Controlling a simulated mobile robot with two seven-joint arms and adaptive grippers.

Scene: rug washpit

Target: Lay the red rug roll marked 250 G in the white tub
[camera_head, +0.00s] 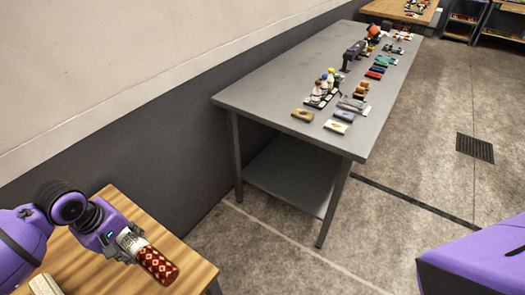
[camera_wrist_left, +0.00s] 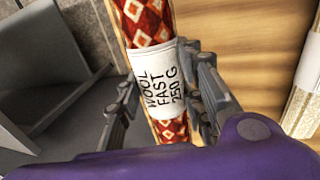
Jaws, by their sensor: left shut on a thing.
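The red rug roll (camera_head: 158,266) has a cream diamond pattern and a white label band. In the left wrist view the red rug roll (camera_wrist_left: 148,22) shows the label text "WOOL FAST 250 G". My left gripper (camera_head: 127,245) is shut on the roll around its label; its two fingers (camera_wrist_left: 162,85) lie on either side of the band. It holds the roll over or close by the wooden table at the lower left; I cannot tell the gap below it. I see no white tub in either view. My right gripper is out of view.
A cream roll (camera_head: 45,285) lies on the wooden table (camera_head: 185,262), partly cut off. A long grey table (camera_head: 275,95) along the wall carries small rolls, bottles (camera_head: 324,84) and tools. Open floor (camera_head: 420,165) with a drain grate (camera_head: 475,148) lies to the right.

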